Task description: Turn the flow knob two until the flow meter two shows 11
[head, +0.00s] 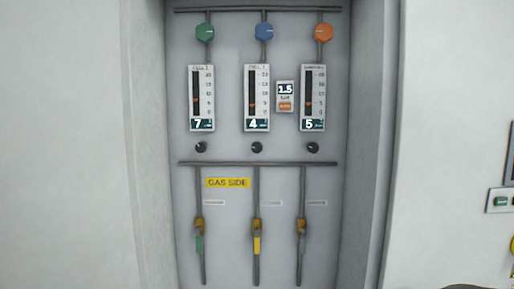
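Flow meter two (257,84), taken as the middle of three white upright meters, shows 4 on its dark display. Its orange float sits low in the dark tube. Flow knob two (257,147), the small black knob below that meter, is on the grey panel with nothing touching it. The small print on the meter is too blurred to read surely. My gripper is not in view.
The left meter (202,78) shows 7, and the right meter (313,78) shows 5. Similar black knobs sit left (201,147) and right (313,148). A small 1.5 display (285,89) hangs between meters. Recess walls flank the panel; pipes and yellow-handled valves are below.

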